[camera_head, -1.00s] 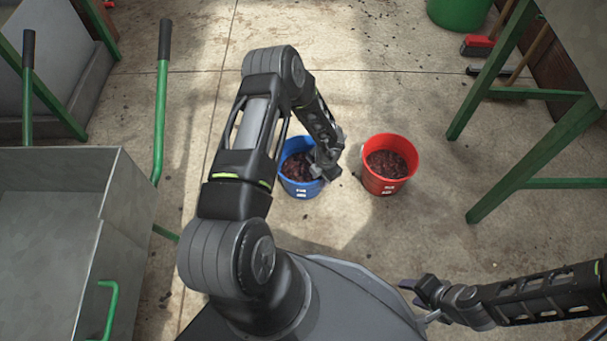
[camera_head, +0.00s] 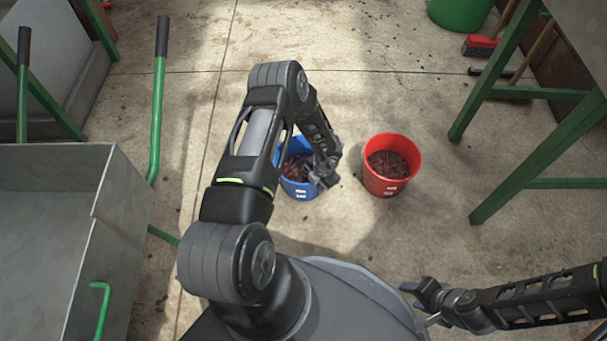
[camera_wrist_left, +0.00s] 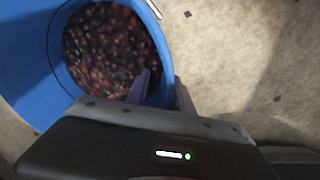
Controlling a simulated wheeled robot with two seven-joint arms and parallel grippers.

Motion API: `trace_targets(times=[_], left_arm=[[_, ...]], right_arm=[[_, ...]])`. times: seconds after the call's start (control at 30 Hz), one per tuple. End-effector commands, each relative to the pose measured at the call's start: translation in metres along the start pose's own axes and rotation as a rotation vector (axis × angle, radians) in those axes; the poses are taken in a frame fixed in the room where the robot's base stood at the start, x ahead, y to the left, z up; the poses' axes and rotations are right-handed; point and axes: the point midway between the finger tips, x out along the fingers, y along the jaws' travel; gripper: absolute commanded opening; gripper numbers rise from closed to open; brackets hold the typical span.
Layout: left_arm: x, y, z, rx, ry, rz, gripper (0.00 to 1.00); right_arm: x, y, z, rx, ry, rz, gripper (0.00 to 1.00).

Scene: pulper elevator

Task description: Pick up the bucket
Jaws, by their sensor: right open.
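A blue bucket (camera_head: 297,188) of dark red cherries stands upright on the floor, partly hidden by my left forearm. It also shows in the left wrist view (camera_wrist_left: 35,75), with its handle wire along the side. A red bucket (camera_head: 383,183) of similar cherries stands just right of it. My left gripper (camera_head: 322,180) is at the blue bucket's near right rim. In the left wrist view its fingers (camera_wrist_left: 161,88) are apart, one inside the bucket and one outside, with the rim between them. My right gripper (camera_head: 420,300) is open and empty, low at the right.
A grey metal bin (camera_head: 125,215) with green handles stands at the left. A green-legged metal table (camera_head: 520,170) stands at the right. A green tub (camera_head: 458,10) and a red brush (camera_head: 479,46) lie beyond. The floor around the buckets is clear.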

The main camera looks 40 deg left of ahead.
Motion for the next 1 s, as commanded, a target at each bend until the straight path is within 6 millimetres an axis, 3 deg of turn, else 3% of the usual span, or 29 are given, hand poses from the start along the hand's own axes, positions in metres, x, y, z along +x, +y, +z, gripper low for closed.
trace_targets(times=[0.37, 0.7, 1.0], left_arm=[[-0.0002, 0.0000, -0.0001, 0.000, 0.000, 0.000, 0.27], [-0.0002, 0.0000, 0.0000, 0.000, 0.000, 0.000, 0.00], [-0.0002, 0.0000, 0.0000, 0.000, 0.000, 0.000, 0.00]], right_arm=[[-0.0001, 0.0000, 0.0000, 0.000, 0.000, 0.000, 0.43], [-0.0001, 0.0001, 0.0000, 0.000, 0.000, 0.000, 0.43], [-0.0001, 0.0000, 0.0000, 0.000, 0.000, 0.000, 0.43]])
